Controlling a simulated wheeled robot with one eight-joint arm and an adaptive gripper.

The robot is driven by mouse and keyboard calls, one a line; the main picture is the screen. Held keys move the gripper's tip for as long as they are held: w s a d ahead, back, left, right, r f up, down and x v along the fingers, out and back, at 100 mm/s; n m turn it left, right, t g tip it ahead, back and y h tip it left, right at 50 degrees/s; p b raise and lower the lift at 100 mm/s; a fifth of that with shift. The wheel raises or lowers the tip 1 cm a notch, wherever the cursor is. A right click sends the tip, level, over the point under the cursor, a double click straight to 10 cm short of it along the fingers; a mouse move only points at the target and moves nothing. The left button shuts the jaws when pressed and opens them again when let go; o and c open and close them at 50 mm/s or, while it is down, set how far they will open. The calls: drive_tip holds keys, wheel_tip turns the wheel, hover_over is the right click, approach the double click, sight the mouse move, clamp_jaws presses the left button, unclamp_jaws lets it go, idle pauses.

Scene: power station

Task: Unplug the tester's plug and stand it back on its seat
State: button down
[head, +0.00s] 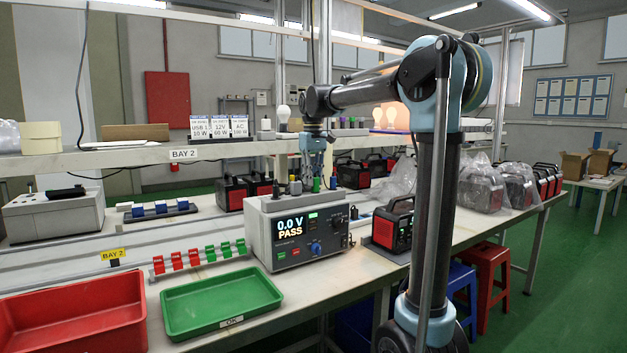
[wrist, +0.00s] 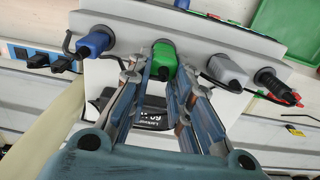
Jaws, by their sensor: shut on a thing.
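The tester (head: 294,262) stands on the bench, its screen reading 0.0 V and PASS. My gripper (head: 315,180) is above the back of its top, pointing down. In the wrist view my gripper (wrist: 158,78) is shut on a green plug (wrist: 164,54). The green plug is upright, in line with a blue plug (wrist: 92,44), a grey plug (wrist: 228,69) and a black round plug (wrist: 276,86) along the tester's top edge. Whether the green plug touches its seat is hidden. A red and black power station (head: 391,232) stands right of the tester.
A green tray (head: 222,318) and a red bin (head: 75,318) lie at the front left. A rail of red and green clips (head: 200,258) is left of the tester. A shelf (head: 150,157) runs behind my gripper. Bagged power stations (head: 480,190) stand farther right.

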idle(0.4)
drive_tip(key=c, duration=1.4)
unclamp_jaws()
drive_tip(key=shift+o, duration=0.2)
drive_tip(key=shift+r, duration=0.1)
wheel_tip(320, 180, up, 11)
drive_tip(key=s+d+f+m, duration=0.1)
drive_tip(key=s+d+f, duration=0.45)
drive_tip(key=d, duration=0.25)
drive_tip(key=s+d+f+m, duration=0.2)
drive_tip(key=s+d+f, duration=0.2)
drive_tip(key=s+f, duration=0.5)
drive_tip(key=s+d+f+m+t, duration=0.1)
drive_tip(key=s+d+f, duration=0.4)
drive_tip(key=s+f, duration=0.4)
drive_tip(key=s+d+f+m+t, duration=0.1)
drive_tip(key=s+d+f+m, duration=0.1)
drive_tip(key=s+d+f, duration=0.3)
drive_tip(key=s+f, duration=0.4)
drive_tip(key=f, duration=0.7)
drive_tip(key=shift+s+d+f+m, duration=0.2)
drive_tip(key=shift+f+m, duration=0.1)
drive_tip(key=shift+f, duration=0.05)
